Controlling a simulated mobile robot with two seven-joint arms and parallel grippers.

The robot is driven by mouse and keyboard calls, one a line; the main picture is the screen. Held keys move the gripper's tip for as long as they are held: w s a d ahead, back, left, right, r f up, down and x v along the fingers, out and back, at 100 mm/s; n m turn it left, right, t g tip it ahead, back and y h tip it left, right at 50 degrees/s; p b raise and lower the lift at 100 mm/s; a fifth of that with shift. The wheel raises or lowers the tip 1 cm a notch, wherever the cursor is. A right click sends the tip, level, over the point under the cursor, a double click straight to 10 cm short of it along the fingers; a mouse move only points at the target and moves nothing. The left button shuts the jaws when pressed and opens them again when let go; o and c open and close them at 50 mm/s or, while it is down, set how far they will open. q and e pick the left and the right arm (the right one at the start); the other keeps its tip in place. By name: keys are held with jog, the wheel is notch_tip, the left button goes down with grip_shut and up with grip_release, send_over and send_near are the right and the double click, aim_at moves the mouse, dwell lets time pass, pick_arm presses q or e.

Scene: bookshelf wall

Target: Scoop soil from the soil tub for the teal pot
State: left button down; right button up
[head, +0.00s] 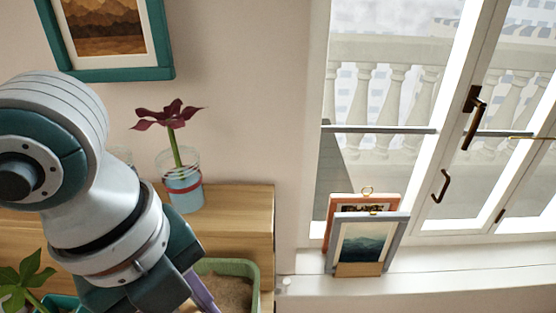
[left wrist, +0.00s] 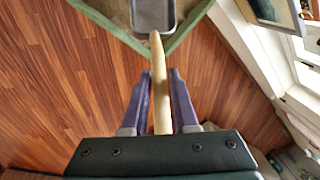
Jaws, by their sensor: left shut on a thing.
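My left gripper (left wrist: 160,76) is shut on the tan handle of a scoop (left wrist: 161,95). Its purple fingers sit on both sides of the handle. The scoop's grey metal head shows at the top of the left wrist view, over a corner of the soil tub (left wrist: 98,18); I see no clear load of soil in it. In the head view the soil tub (head: 256,268) has a pale green rim and brown soil, at the bottom beside my left gripper (head: 203,294). The teal pot (head: 66,300) is partly visible at the lower left, partly hidden by my arm. My right gripper is not in view.
A jar with a dark red flower (head: 184,185) stands on the wooden surface (head: 238,215) behind the tub. A green leafy plant (head: 22,280) is at the lower left. Two picture frames (head: 368,243) lean on the windowsill at right.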

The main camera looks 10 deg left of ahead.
pick_arm(q)
jog(key=a+h+b, duration=0.1)
jog(key=w+a+f+g+h+b, duration=0.1)
jog(key=b, duration=0.1)
jog(key=w+a+b, duration=0.1)
jog(key=shift+w+f+g+h, duration=0.2)
jog(key=shift+f+g+h, duration=0.05)
jog(key=shift+g+h, duration=0.45)
jog(key=f+b, duration=0.1)
jog(key=b, duration=0.1)
jog(key=a+f+b, duration=0.1)
jog(key=f+b, duration=0.1)
jog(key=b, duration=0.1)
jog(key=w+f+b, duration=0.1)
jog(key=f+b, duration=0.1)
jog(key=b, duration=0.1)
jog(key=shift+a+f, duration=0.25)
jog(key=shift+f+b, duration=0.75)
jog(key=shift+f, duration=0.4)
